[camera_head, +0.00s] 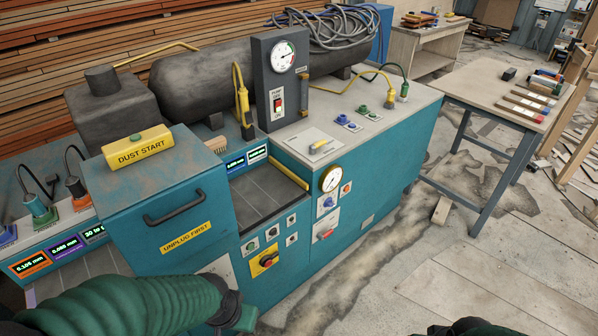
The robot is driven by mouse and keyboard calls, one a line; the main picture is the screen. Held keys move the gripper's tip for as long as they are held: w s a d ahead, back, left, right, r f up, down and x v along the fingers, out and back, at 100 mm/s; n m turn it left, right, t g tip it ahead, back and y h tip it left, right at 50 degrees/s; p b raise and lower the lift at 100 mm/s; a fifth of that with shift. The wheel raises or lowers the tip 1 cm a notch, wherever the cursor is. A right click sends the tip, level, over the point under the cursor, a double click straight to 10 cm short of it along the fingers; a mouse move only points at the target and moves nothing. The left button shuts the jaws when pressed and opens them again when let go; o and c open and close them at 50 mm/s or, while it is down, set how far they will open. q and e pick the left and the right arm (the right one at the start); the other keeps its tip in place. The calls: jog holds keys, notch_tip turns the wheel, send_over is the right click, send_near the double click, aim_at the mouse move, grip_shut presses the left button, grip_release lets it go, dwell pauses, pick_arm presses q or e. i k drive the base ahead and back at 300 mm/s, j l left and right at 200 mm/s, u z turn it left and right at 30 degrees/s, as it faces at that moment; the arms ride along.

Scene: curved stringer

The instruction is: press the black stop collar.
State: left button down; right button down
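I cannot single out a black stop collar for certain. A yellow plate with a red and dark knob (266,260) sits low on the teal machine's front, with small round dark buttons (272,232) and a green button (253,245) above it. My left arm's green sleeve comes in from the bottom left; its dark gripper (228,312) is below and left of the yellow plate, apart from it in the picture, fingers mostly hidden. Only the dark top of my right gripper (472,326) shows at the bottom edge; its fingers are not clear.
A teal box labelled UNPLUG FIRST (165,190), with a black handle, stands left of the panel. A gauge panel (283,80) rises behind. A workbench (490,90) with tools stands at right. The stained floor (400,250) right of the machine is mostly clear.

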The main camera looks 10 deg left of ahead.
aim_at(263, 260)
jog(key=i+j+z, duration=0.25)
jog(key=i, duration=0.25)
jog(key=i+j+z, duration=0.25)
jog(key=i+j, duration=0.2)
